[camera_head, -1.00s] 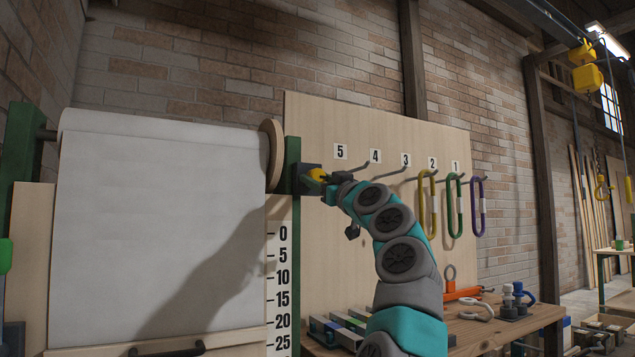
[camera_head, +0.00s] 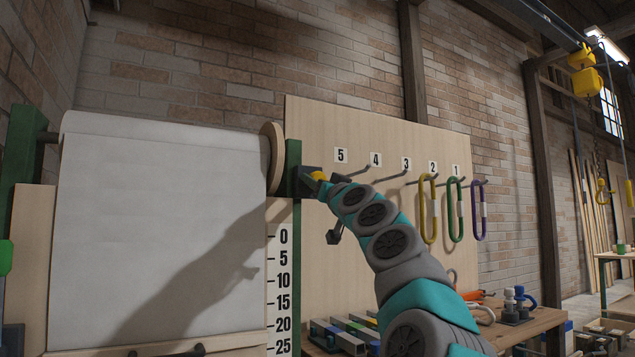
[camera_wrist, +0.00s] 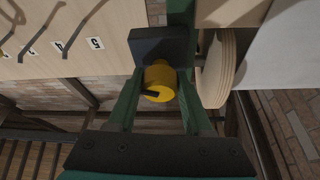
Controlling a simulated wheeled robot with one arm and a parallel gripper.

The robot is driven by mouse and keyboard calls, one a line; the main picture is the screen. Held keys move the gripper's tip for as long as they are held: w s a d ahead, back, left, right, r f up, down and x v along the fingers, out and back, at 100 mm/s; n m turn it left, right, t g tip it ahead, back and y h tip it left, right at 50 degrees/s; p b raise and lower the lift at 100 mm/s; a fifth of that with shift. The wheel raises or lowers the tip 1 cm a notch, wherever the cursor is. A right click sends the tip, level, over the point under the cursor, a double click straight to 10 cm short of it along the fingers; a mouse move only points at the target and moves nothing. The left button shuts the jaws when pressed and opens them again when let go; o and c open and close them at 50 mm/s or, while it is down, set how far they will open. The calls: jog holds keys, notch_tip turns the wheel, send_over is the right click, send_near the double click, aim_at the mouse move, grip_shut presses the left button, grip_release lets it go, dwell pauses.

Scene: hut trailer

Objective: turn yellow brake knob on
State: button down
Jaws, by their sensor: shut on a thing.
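The yellow brake knob (camera_head: 318,175) sits on a dark block (camera_head: 306,180) on the green post (camera_head: 292,165) beside the paper roll. In the wrist view the yellow knob (camera_wrist: 159,82) shows as a round cylinder with a black mark on its face, in front of the dark block (camera_wrist: 160,48). My gripper (camera_wrist: 158,88) is shut on the knob, with one green finger on each side of it. In the head view my gripper (camera_head: 322,186) reaches the knob from the lower right and partly covers it.
The large white paper sheet (camera_head: 160,230) hangs at left, with a wooden roll end (camera_head: 273,158) close to the knob. Hooks on the pegboard (camera_head: 330,130) at right carry yellow, green and purple loops. A workbench (camera_head: 535,322) with tools stands below.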

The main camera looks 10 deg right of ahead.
jog(key=m+h+p, duration=0.2)
jog(key=m, duration=0.1)
jog(key=shift+r+m, duration=0.2)
jog(key=shift+m, duration=0.1)
jog(key=shift+d+m+h+p, duration=0.1)
jog(key=shift+m+h+p, duration=0.8)
jog(key=shift+m, duration=1.3)
jog(key=shift+m+g+h, duration=0.6)
jog(key=shift+m+h, duration=0.4)
jog(key=shift+m, duration=1)
jog(key=shift+a+m+g+h, duration=0.15)
jog(key=shift+m+g+h, duration=0.15)
jog(key=shift+m, duration=0.7)
jog(key=shift+a+m+g+h, duration=0.1)
jog(key=shift+m+g+h, duration=0.15)
jog(key=shift+m, duration=0.75)
jog(key=shift+d+f+m+g, duration=0.1)
jog(key=shift+m+g, duration=0.15)
jog(key=shift+m, duration=0.15)
jog(key=shift+c, duration=1.5)
grip_release()
